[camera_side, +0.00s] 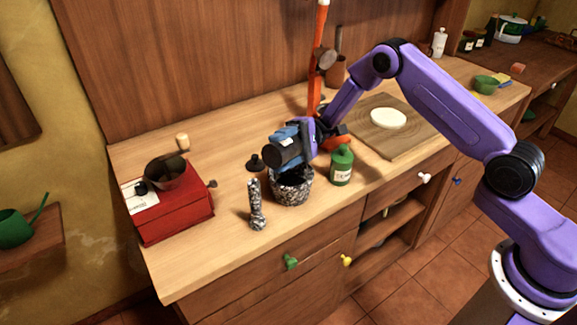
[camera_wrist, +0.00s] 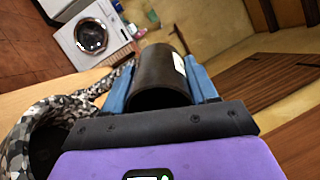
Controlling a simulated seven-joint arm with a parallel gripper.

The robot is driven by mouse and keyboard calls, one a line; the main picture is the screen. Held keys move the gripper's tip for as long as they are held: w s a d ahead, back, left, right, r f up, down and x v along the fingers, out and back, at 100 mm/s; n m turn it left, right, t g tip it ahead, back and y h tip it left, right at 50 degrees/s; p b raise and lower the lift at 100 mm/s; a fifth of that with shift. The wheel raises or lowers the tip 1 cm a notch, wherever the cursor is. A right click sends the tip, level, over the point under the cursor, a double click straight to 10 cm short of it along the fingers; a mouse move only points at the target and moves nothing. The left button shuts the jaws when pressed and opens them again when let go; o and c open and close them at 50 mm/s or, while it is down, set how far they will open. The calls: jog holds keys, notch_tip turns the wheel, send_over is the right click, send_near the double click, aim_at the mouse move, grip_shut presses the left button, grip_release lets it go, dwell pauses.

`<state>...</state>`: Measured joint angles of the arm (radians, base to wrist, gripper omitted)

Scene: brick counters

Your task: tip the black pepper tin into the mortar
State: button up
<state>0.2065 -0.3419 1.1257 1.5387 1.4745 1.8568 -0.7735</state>
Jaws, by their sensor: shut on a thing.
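My gripper (camera_side: 291,136) has blue fingers and is shut on a dark cylindrical tin (camera_side: 280,153). The tin is tilted on its side above the speckled black-and-white mortar (camera_side: 291,190) in the side view. In the wrist view the tin (camera_wrist: 155,72), with a pale label patch at its right, sits between the blue fingers. The mortar's rim (camera_wrist: 22,125) shows at the left of the wrist view. The tin's mouth and the mortar's contents cannot be made out.
A speckled pestle (camera_side: 256,207) stands left of the mortar, with a small black lid-like piece (camera_side: 256,163) behind it. A green labelled jar (camera_side: 341,167) stands close right. A red grinder (camera_side: 172,210) is at the left. A wooden board (camera_side: 397,141) holds a white disc (camera_side: 388,118).

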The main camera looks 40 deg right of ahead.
dwell(0.3)
jog(key=shift+s+a+h, duration=0.1)
jog(key=shift+a+h, duration=0.2)
jog(key=shift+h, duration=0.4)
jog(key=shift+s+a+f+t+h, duration=0.15)
jog(key=shift+t+h, duration=0.35)
jog(key=shift+h, duration=0.5)
jog(key=shift+f+t+h, duration=0.35)
jog(key=shift+t+h, duration=0.05)
jog(key=shift+h, duration=0.4)
jog(key=h, duration=0.1)
jog(key=t+h, duration=0.1)
jog(key=h, duration=0.3)
jog(key=shift+a+f+t, duration=0.2)
jog(key=shift+f+t, duration=0.1)
jog(key=shift+t, duration=0.1)
jog(key=h, duration=0.1)
jog(key=t+h, duration=0.1)
jog(key=h, duration=0.1)
jog(key=shift+d+h, duration=0.3)
jog(key=h, duration=0.1)
jog(key=t+h, duration=0.1)
jog(key=h, duration=0.1)
jog(key=shift+w+d+r+t+h, duration=0.15)
jog(key=shift+w+d+t+h, duration=0.15)
jog(key=shift+d+t+h, duration=0.1)
